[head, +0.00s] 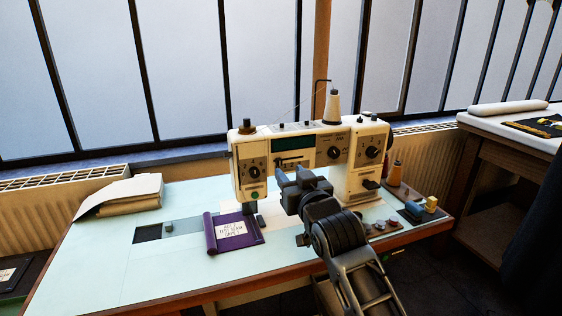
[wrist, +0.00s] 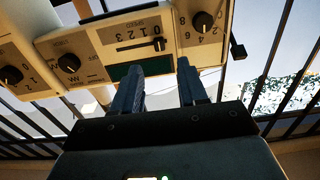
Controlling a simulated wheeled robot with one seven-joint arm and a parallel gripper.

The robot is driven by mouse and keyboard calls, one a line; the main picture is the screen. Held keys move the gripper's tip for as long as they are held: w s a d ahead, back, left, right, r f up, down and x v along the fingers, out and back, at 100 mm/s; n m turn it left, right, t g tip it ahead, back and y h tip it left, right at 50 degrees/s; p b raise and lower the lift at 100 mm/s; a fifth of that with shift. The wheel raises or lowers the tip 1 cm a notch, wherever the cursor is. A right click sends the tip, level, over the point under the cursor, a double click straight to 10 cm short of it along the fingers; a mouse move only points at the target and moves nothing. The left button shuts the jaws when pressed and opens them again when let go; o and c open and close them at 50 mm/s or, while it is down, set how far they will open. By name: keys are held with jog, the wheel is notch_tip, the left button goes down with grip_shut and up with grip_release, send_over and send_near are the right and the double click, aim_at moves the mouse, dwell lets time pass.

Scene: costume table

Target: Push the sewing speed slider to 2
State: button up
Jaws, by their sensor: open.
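The cream sewing machine (head: 300,145) stands on the pale table, and its front panel fills the top of the wrist view. The speed slider (wrist: 159,44) is a small dark knob in a slot under the word SPEED. I cannot tell whether a finger touches the panel. In the head view my gripper (head: 301,183) is in front of the machine, partly hiding its panel.
Several dials and a dark green display (wrist: 122,71) surround the slider. A purple cloth (head: 231,232) lies under the needle area. Folded fabric (head: 118,195) lies on the left. A thread cone (head: 332,105) stands on top of the machine. The table's left front is clear.

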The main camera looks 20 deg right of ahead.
aim_at(280, 161)
jog(key=shift+w, duration=3.2)
jog(key=shift+c, duration=0.2)
grip_shut()
